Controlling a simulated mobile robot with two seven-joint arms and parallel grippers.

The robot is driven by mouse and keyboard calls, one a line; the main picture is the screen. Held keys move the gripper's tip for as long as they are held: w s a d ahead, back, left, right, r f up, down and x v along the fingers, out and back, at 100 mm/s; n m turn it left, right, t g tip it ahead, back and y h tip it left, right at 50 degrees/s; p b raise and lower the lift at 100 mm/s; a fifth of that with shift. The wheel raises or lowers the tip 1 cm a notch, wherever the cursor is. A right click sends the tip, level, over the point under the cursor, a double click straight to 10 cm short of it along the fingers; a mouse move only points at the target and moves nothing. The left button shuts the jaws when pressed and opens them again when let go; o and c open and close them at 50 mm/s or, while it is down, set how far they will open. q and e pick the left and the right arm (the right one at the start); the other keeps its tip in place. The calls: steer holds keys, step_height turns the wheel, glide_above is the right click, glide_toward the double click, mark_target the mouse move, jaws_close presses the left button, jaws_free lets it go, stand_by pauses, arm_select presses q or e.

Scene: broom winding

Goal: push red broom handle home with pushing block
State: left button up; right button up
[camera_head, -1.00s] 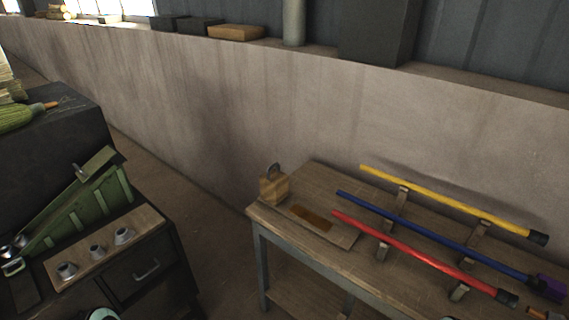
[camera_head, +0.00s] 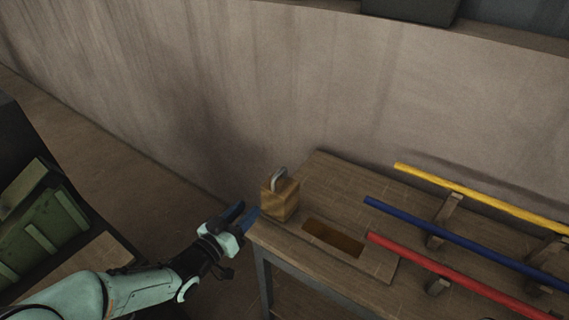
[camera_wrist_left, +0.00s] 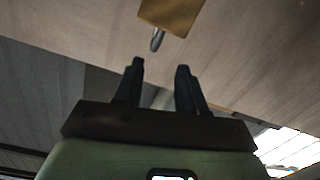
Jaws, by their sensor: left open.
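The red broom handle (camera_head: 450,272) lies on the wooden table at the right, its near end raised on a wooden support. The pushing block (camera_head: 280,200), a wooden cube with a metal loop handle on top, stands at the table's left corner. It also shows at the top of the left wrist view (camera_wrist_left: 172,14), with its metal handle below it in the picture. My left gripper (camera_head: 245,216) is open and empty, just left of the block and apart from it. Its two fingers (camera_wrist_left: 160,70) show spread in the left wrist view. My right gripper is not in view.
A blue handle (camera_head: 470,243) and a yellow handle (camera_head: 490,202) lie beside the red one on wooden supports (camera_head: 443,218). A board with a rectangular recess (camera_head: 334,238) lies between block and handles. A wall (camera_head: 250,100) runs behind the table.

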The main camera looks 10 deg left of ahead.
mark_target(277, 173)
arm_select(q)
steer(key=shift+m+h, duration=0.3)
steer(key=x, duration=0.4)
steer(key=r+x, duration=0.1)
steer(key=x, duration=0.9)
steer(key=shift+r, duration=0.4)
jaws_close()
